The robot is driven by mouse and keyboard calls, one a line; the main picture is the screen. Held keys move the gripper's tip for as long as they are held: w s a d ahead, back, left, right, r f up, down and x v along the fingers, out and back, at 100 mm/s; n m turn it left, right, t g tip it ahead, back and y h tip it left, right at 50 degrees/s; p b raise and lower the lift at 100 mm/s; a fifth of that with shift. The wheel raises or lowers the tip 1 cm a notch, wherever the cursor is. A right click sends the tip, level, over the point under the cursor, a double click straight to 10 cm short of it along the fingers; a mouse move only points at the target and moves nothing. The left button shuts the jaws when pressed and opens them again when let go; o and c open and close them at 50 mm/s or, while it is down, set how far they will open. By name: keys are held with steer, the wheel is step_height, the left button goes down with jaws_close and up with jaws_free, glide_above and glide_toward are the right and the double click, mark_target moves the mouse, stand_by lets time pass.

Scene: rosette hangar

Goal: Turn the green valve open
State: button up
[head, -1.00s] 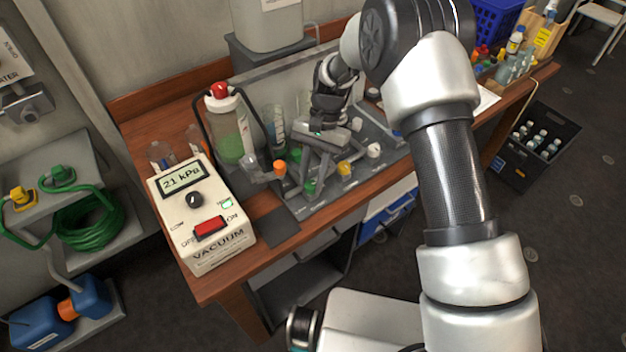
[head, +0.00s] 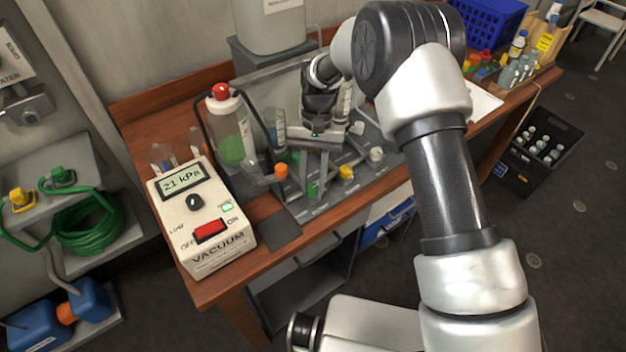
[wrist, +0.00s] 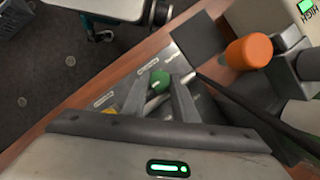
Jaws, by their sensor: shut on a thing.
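The green valve (head: 313,190) is a small green knob low on the grey panel on the wooden bench, partly hidden by my gripper in the head view. In the wrist view its green top (wrist: 159,80) shows between my two fingertips. My gripper (head: 318,184) points down at the panel, with its fingers shut on the green valve, one on each side. The finger contact is partly hidden.
An orange knob (head: 281,171) is close left of my gripper; a yellow knob (head: 346,172) and a white knob (head: 376,154) are to its right. The vacuum box (head: 205,215) and a bottle of green liquid (head: 230,135) stand further left.

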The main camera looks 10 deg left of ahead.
steer(key=o, duration=1)
steer(key=shift+r, duration=0.1)
steer(key=v, duration=1.7)
steer(key=shift+r, duration=0.2)
steer(key=s+d+r+t+y+p, duration=0.1)
steer(key=s+d+r+t, duration=0.25)
steer(key=d+r, duration=0.5)
steer(key=s+d+r+t+p, duration=0.15)
steer(key=s+d+r, duration=0.25)
steer(key=d+r, duration=0.4)
steer(key=s+d+t, duration=0.1)
steer(key=s+d, duration=0.3)
steer(key=s, duration=0.1)
steer(key=s+d+t, duration=0.2)
steer(key=s+d, duration=0.1)
steer(key=s, duration=0.3)
steer(key=s+d+m+t, duration=0.1)
steer(key=s+d+t, duration=0.1)
steer(key=s+d, duration=0.2)
steer(key=shift+s+d+r+h, duration=0.15)
steer(key=shift+s, duration=0.4)
steer(key=shift+s+d+r+h, duration=0.15)
steer(key=shift+s, duration=0.4)
